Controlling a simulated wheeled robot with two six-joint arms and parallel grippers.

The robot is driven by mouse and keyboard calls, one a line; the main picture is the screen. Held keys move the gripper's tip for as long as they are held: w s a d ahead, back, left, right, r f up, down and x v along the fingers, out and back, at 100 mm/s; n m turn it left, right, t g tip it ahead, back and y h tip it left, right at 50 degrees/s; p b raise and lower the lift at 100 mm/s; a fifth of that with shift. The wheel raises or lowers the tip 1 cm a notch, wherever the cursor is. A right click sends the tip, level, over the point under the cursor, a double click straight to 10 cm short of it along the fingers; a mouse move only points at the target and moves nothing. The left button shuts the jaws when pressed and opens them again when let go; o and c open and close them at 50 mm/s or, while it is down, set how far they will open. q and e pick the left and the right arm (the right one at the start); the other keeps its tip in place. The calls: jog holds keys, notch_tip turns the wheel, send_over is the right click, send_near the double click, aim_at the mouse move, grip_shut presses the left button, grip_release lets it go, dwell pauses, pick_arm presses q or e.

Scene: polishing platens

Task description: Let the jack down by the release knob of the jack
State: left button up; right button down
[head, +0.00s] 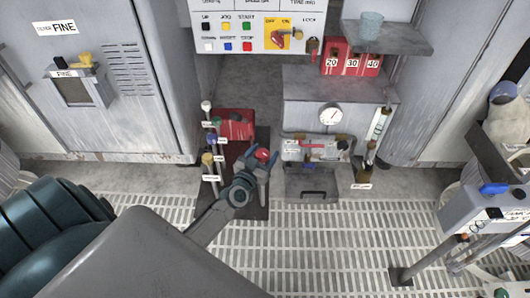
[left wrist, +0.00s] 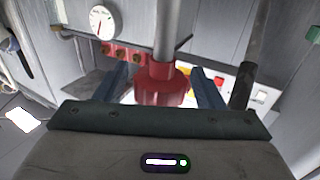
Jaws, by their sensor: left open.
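The jack shows in the head view as a red body (head: 236,122) on a dark base plate, beside a stand of labelled rods and knobs. A round red knob (head: 263,155) lies in front of it, and I take it for the release knob. My left gripper (head: 262,163) is open with its fingers around this knob. In the left wrist view the red knob (left wrist: 162,88) sits between the two spread fingers (left wrist: 161,90), on the end of a grey rod. Gaps seem to show on both sides of it. The gripper hides part of the jack's base. My right gripper is not in view.
A rack of knobbed rods (head: 208,160) stands just left of the gripper. A grey case (head: 312,183) sits to the right, below a dial gauge (head: 330,116). Grey cabinets stand on both sides. The grated floor (head: 330,240) in front is mostly clear.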

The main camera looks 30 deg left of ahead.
pick_arm(q)
jog(key=shift+w+a, duration=0.1)
jog(key=shift+w, duration=0.55)
jog(key=c, duration=1)
